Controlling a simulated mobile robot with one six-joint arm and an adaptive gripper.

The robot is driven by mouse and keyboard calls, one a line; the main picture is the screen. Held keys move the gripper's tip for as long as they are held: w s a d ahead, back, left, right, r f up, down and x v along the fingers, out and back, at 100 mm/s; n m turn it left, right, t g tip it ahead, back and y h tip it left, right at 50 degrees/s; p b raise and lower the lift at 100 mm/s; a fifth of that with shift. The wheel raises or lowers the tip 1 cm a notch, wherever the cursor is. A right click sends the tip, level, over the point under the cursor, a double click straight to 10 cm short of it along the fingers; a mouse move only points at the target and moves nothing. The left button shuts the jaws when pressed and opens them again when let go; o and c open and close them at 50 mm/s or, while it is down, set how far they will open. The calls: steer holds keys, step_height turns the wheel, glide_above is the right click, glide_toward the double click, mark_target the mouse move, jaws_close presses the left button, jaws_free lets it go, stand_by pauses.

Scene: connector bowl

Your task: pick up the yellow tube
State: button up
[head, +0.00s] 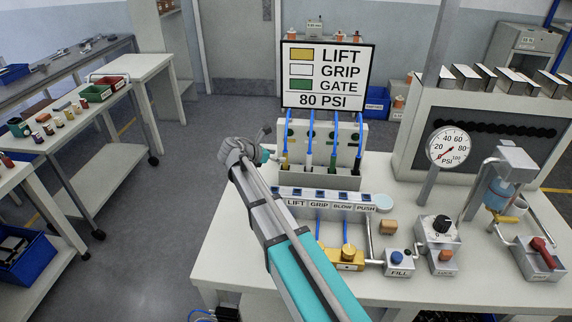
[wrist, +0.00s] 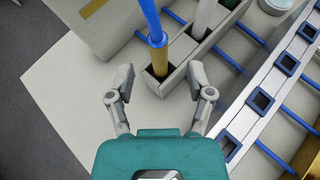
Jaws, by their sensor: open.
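The yellow tube (head: 284,161) stands upright in the left slot of a grey holder, with a blue hose running up from its top. In the wrist view the yellow tube (wrist: 159,62) shows between and just beyond my fingertips. My gripper (head: 267,145) is at the left end of the holder. In the wrist view my gripper (wrist: 159,78) is open, with a finger to either side of the tube and clear gaps. A white tube (head: 309,162) and a green tube (head: 333,162) stand in the neighbouring slots.
A sign (head: 326,75) lists LIFT, GRIP and GATE. A labelled valve block (head: 325,197) lies in front of the holder (head: 342,183). A pressure gauge (head: 448,147) stands to the right. The white bench (head: 225,235) is bare left of the holder.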

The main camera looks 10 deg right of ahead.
mark_target(285, 163)
steer(key=b+x, duration=0.2)
steer(key=x, duration=0.1)
steer(key=shift+w+f, duration=0.15)
steer(key=shift+f, duration=0.2)
steer(key=shift+x, duration=0.75)
steer(key=shift+r, duration=0.1)
jaws_close()
